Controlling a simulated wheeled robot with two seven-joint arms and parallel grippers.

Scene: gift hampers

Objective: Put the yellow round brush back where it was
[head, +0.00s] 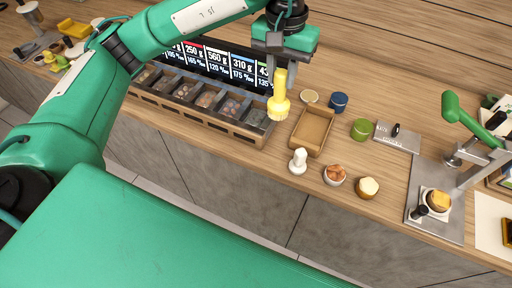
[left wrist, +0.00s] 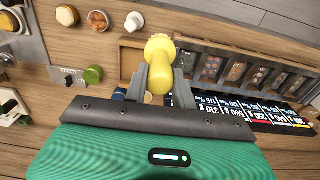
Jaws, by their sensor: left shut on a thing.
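The yellow round brush (head: 280,97) is held upright with its bristle end down, above the counter between the compartment rack and a small brown tray. It also shows in the left wrist view (left wrist: 158,60), between the two fingers. My left gripper (head: 275,60) is shut on the brush's handle. The brush appears clear of the counter, though its exact height is hard to tell. My right gripper is not in view.
The compartment rack (head: 190,109) stands left of the brush, with price signs behind it. The brown tray (head: 329,117) is just right of it. A white brush-like item (head: 298,161), a bowl (head: 334,175), a green jar (head: 362,129) and a blue jar (head: 338,102) stand nearby. A green-handled press (head: 470,150) is at right.

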